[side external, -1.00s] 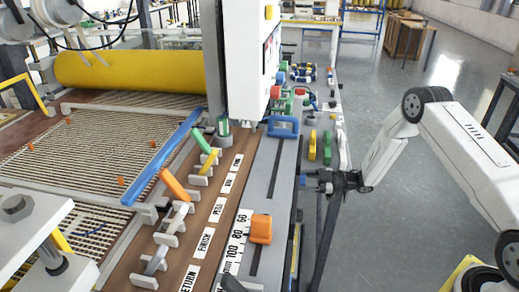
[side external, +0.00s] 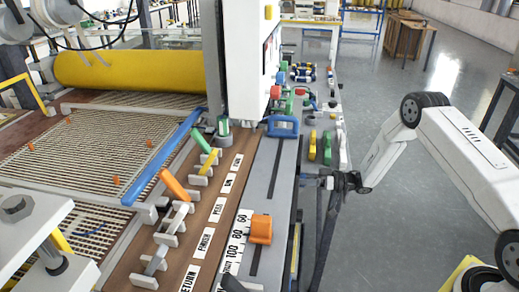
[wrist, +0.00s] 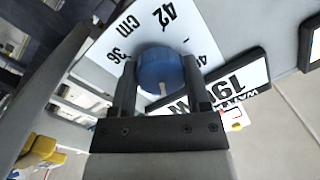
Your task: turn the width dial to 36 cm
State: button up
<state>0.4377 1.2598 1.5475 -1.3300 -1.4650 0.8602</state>
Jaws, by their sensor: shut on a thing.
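The blue round width dial (wrist: 158,68) sits on a white scale plate (wrist: 201,46) in the wrist view. The plate reads "36" and "cm" at upper left of the dial and "42" above it. A short white mark on the dial lies at its lower edge in the picture, away from both numbers. My gripper (wrist: 161,77) is shut on the dial, one dark finger on each side of it. In the side view my gripper (side external: 326,182) is at the right flank of the machine; the dial is hardly visible there.
A black-framed label (wrist: 236,86) is beside the dial's plate, close to my right finger in the wrist view. In the side view, a blue slider (side external: 283,126) and an orange slider (side external: 260,229) stand on the grey rail above. Open floor lies right of the machine.

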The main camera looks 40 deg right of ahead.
jog(key=m+t, duration=0.1)
jog(key=m, duration=0.9)
jog(key=m+t, duration=0.1)
jog(key=m, duration=1)
jog(key=shift+s+m, duration=0.1)
jog(key=shift+m, duration=0.2)
jog(key=o, duration=1.3)
jog(key=v, duration=0.7)
jog(key=shift+s+d, duration=0.25)
jog(key=shift+s, duration=0.05)
